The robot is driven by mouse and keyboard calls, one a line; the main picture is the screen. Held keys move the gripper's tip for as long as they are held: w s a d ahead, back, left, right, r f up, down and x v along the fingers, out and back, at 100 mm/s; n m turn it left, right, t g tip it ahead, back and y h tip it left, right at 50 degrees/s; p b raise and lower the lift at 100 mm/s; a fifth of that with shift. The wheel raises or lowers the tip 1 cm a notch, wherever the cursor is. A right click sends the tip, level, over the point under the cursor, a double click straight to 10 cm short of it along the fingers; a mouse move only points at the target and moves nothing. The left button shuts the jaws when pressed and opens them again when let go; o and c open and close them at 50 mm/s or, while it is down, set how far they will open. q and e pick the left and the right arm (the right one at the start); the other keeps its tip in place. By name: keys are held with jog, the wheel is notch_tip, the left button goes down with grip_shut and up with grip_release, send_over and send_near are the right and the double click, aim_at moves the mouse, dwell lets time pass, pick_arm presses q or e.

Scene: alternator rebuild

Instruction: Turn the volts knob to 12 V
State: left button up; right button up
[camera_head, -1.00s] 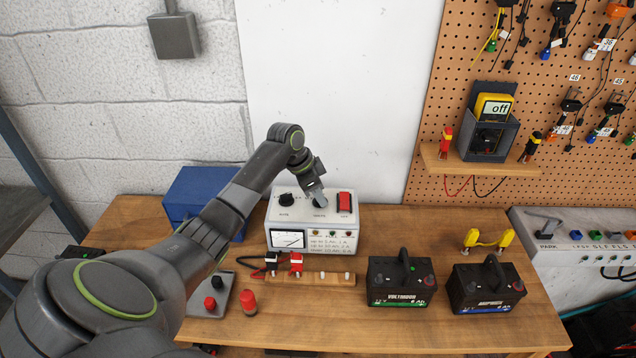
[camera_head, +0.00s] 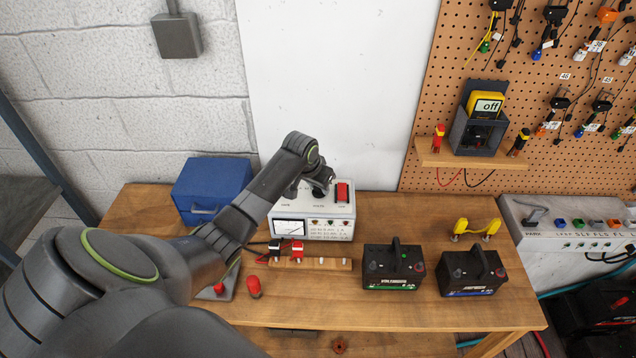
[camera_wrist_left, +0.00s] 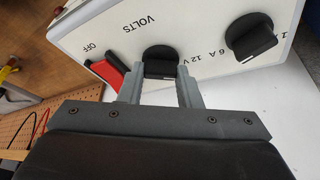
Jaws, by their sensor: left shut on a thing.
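The charger (camera_head: 318,228) is a white box with a meter on its front, on the bench. In the left wrist view its black volts knob (camera_wrist_left: 160,54) sits beside the printed word VOLTS. My left gripper (camera_head: 322,190) comes down onto the charger's top. In the left wrist view its two grey fingers (camera_wrist_left: 161,80) are shut around the volts knob's grip. The print "6 A 12 V" shows near the knobs; I cannot tell which mark the volts knob points at. A second black knob (camera_wrist_left: 250,36) stands apart from the fingers. My right gripper is not in view.
A red switch (camera_head: 342,192) is close beside the volts knob; it also shows in the left wrist view (camera_wrist_left: 104,72). A blue box (camera_head: 211,184) stands behind my left arm. Two black batteries (camera_head: 394,268) (camera_head: 473,272) and a wooden terminal strip (camera_head: 333,265) are in front.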

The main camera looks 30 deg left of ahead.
pick_arm(q)
jog(key=shift+w+r, duration=0.1)
jog(key=shift+r, duration=0.05)
dwell(0.3)
jog(key=o, duration=1)
jog(key=shift+b+v, duration=1.85)
jog(key=shift+v, duration=6.85)
jog(key=shift+d, duration=0.15)
